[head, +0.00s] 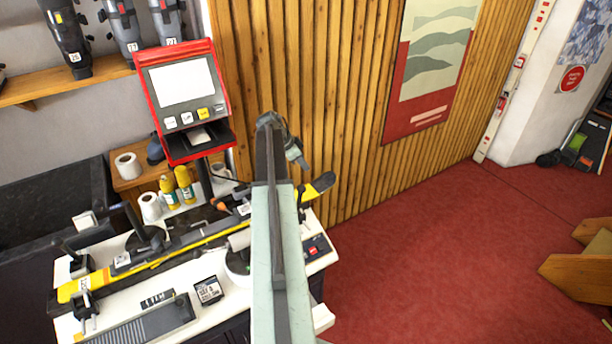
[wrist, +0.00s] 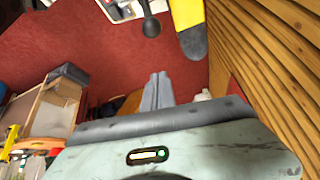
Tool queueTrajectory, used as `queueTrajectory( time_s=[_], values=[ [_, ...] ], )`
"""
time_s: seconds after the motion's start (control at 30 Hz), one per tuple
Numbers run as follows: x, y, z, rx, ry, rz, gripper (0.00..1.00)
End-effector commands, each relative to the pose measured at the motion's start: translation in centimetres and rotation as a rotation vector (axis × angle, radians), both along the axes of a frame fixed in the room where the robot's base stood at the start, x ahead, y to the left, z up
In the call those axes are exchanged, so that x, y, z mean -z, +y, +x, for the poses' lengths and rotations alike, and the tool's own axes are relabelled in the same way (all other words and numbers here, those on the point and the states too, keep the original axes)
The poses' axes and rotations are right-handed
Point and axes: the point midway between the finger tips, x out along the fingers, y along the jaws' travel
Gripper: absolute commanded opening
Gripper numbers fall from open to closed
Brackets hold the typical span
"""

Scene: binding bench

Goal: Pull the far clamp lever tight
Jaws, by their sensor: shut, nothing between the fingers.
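A ski (head: 190,248) with a yellow tip at the left and a black-and-yellow end at the right lies along the white bench. Dark clamp levers stand by it, one at the left (head: 68,250) and one farther along (head: 133,218). The right part of the ski, with any clamp there, is partly hidden behind my arm. My gripper (head: 301,163) is shut and empty, above and behind the ski's right end. In the wrist view, its closed grey fingers (wrist: 157,92) are apart from a black knob (wrist: 152,27) and the ski end (wrist: 192,35). I cannot tell which clamp that knob belongs to.
A red-framed screen (head: 182,85) stands behind the bench, near yellow bottles (head: 185,184) and white rolls (head: 128,165). A slatted wood wall (head: 330,100) rises close behind my gripper. Red floor (head: 430,250) is open to the right.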

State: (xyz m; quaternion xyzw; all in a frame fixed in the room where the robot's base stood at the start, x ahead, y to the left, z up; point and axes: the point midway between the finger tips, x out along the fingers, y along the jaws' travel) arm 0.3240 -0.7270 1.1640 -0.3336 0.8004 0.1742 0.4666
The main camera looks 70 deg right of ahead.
Motion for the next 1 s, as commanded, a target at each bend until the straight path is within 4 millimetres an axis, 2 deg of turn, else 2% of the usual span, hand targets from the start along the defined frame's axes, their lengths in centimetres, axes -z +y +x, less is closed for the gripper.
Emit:
queueTrajectory(
  time_s=[0.27, 0.63, 0.67, 0.7, 0.8, 1.0],
  values=[
    [2.7, -0.9, -0.8, -0.001, 0.001, 0.000, 0.00],
    [9.8, -3.8, -3.4, 0.000, 0.001, -0.001, 0.00],
    [10.0, -3.8, -3.5, -0.001, 0.001, 0.000, 0.00],
    [9.4, -2.8, -2.5, -0.005, 0.001, 0.000, 0.00],
    [9.5, -1.6, -1.4, -0.004, 0.001, -0.001, 0.00],
    [9.5, -1.0, -0.6, -0.002, 0.001, -0.001, 0.00]
  ],
)
